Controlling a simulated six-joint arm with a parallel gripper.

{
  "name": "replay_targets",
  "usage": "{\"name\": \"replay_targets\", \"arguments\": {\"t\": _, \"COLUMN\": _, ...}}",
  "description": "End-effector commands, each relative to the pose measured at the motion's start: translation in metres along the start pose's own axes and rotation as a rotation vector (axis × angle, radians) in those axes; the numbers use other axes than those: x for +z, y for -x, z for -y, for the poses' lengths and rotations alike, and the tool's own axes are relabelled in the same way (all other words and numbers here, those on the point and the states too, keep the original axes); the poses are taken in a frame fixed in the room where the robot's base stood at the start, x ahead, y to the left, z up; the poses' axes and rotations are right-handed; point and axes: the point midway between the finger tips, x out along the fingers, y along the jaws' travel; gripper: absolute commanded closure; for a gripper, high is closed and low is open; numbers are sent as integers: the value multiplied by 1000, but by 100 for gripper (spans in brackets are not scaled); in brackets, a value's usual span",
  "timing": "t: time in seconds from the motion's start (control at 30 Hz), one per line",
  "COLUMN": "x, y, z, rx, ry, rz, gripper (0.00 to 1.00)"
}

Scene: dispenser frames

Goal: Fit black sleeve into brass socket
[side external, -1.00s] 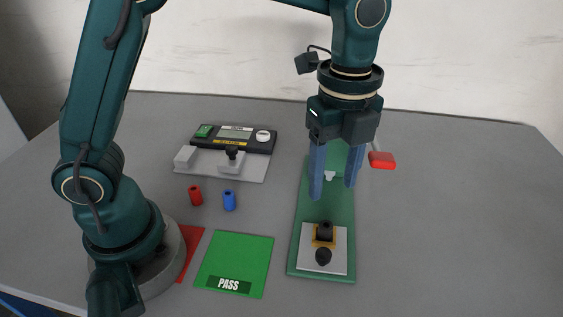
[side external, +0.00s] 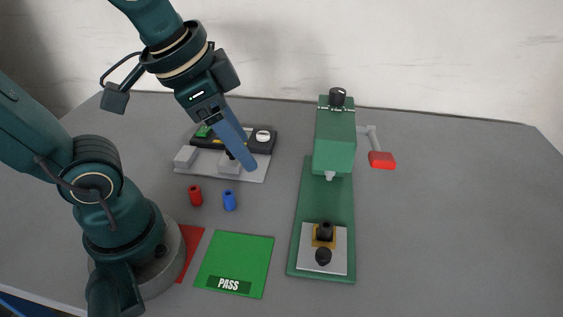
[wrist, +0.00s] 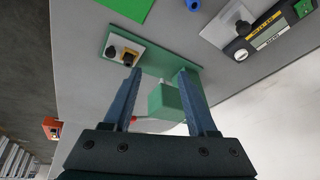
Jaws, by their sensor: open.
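The black sleeve (side external: 325,230) stands upright at the brass socket (side external: 318,243) on the light plate of the green press (side external: 335,150). How deep it sits I cannot tell. The sleeve (wrist: 112,51) and the brass socket (wrist: 122,60) also show in the wrist view. My gripper (side external: 250,168) is empty and up to the left of the press, in front of the tester. In the wrist view my gripper (wrist: 160,72) has its two blue fingers wide apart with nothing between them.
A grey tester (side external: 250,140) stands behind a red cylinder (side external: 195,196) and a blue cylinder (side external: 229,200). A green PASS mat (side external: 238,255) lies left of the press, a red mat (side external: 190,245) beside my base. A red-ended lever (side external: 382,160) sticks out right of the press. The table's right side is clear.

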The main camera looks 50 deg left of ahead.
Motion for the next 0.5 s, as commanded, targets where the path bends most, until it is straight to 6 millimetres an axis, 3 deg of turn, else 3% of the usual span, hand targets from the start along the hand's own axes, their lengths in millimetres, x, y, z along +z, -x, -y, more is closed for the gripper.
{"name": "replay_targets", "arguments": {"t": 0.2, "x": 25, "y": -6, "z": 3, "rx": -37, "ry": 278, "rz": -75, "gripper": 42}}
{"name": "replay_targets", "arguments": {"t": 0.5, "x": 29, "y": -8, "z": 3, "rx": -40, "ry": 327, "rz": -86, "gripper": 42}}
